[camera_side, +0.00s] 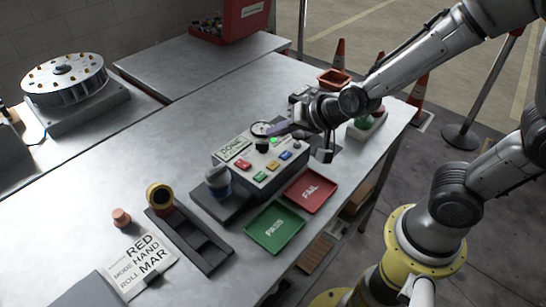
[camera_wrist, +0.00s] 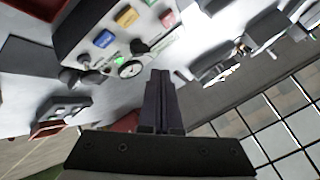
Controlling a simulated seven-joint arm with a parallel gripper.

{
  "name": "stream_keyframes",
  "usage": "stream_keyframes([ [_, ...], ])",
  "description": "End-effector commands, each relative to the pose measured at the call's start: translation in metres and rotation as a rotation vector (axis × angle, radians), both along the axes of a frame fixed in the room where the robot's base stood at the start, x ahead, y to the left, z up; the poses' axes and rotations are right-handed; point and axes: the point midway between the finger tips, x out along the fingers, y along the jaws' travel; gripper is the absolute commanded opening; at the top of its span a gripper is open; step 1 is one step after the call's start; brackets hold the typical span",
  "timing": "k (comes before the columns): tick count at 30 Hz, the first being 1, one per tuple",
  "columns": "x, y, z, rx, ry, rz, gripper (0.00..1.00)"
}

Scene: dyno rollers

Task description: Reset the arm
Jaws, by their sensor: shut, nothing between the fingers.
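My gripper (camera_side: 276,130) is at the far side of the grey control box (camera_side: 262,180), with its fingers pointing left near the round dial (camera_side: 260,128). In the wrist view my gripper (camera_wrist: 160,75) has its two dark fingers together, with nothing between them. The control box (camera_wrist: 75,22) shows there with coloured buttons, a lit green lamp (camera_wrist: 119,62) and the dial (camera_wrist: 131,69). The fingertips appear close to the dial; I cannot tell whether they touch anything.
A red FAIL tray (camera_side: 309,190) and a green PASS tray (camera_side: 274,228) lie in front of the box. A dark cup-like part (camera_side: 218,180) stands to its left. A dark rail (camera_side: 190,240), a lettered card (camera_side: 141,265) and a round drum (camera_side: 64,80) are farther left.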

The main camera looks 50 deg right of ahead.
Motion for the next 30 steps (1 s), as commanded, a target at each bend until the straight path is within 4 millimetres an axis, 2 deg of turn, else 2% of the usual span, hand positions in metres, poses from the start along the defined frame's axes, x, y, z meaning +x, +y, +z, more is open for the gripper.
stream_keyframes([
  [2,0.005,-0.008,0.030,0.009,-0.069,-0.017,0.00],
  [5,-0.004,-0.017,0.078,-0.003,-0.139,0.004,0.00],
  [6,-0.014,-0.020,0.094,-0.024,-0.148,0.029,0.00],
  [9,-0.044,-0.025,0.120,-0.100,-0.137,0.110,0.00],
  [12,-0.080,-0.031,0.132,-0.200,-0.095,0.197,0.00],
  [17,-0.142,-0.043,0.128,-0.372,0.040,0.341,0.00],
  [21,-0.182,-0.051,0.108,-0.464,0.191,0.454,0.00],
  [25,-0.201,-0.054,0.095,-0.497,0.290,0.523,0.00],
  [30,-0.206,-0.054,0.092,-0.506,0.312,0.550,0.00],
])
